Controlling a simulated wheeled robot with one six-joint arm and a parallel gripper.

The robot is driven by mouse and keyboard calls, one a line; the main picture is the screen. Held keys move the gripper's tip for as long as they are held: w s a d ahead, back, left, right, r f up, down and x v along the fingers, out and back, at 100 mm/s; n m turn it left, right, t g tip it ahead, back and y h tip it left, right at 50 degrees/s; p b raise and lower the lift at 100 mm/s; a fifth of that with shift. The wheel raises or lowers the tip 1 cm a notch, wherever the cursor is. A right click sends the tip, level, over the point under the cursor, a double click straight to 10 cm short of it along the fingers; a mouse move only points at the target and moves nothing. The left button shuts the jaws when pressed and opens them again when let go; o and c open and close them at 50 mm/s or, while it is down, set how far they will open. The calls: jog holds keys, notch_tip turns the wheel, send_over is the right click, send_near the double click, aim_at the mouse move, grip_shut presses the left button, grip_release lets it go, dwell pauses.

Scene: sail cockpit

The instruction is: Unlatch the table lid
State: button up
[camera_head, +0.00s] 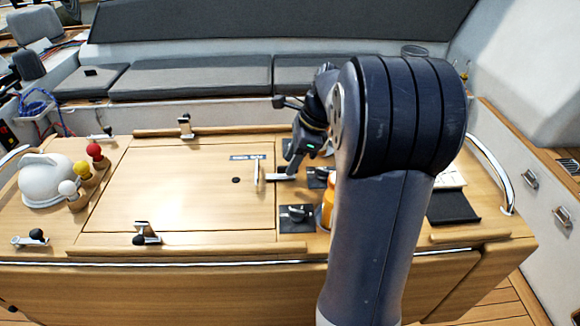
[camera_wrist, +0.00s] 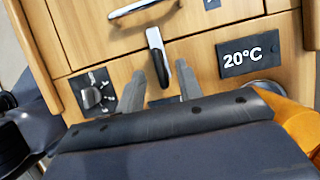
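The table lid (camera_head: 170,190) is a pale wooden panel lying flat and closed in the tabletop. A metal bar handle (camera_head: 257,170) stands near its right edge and also shows at the top of the wrist view (camera_wrist: 140,8). A silver and black latch (camera_wrist: 157,55) sits at the lid's edge beside that handle; it shows in the head view (camera_head: 281,177) too. My gripper (camera_wrist: 160,70) is open, with one grey finger on each side of the latch's near end. I cannot tell whether the fingers touch it. Other latches are at the back (camera_head: 186,127) and front (camera_head: 146,234) edges.
A dark knob panel (camera_head: 297,217), an orange item (camera_head: 327,207) and a 20°C display (camera_wrist: 245,56) are near my gripper. A white kettle-like object (camera_head: 46,181) and colored-top pegs (camera_head: 82,168) stand left. A dark pad (camera_head: 453,207) lies right, near a metal rail (camera_head: 492,171).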

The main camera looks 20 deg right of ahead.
aim_at(282, 172)
jog(key=shift+x, duration=1.45)
jog(key=shift+c, duration=0.2)
grip_shut()
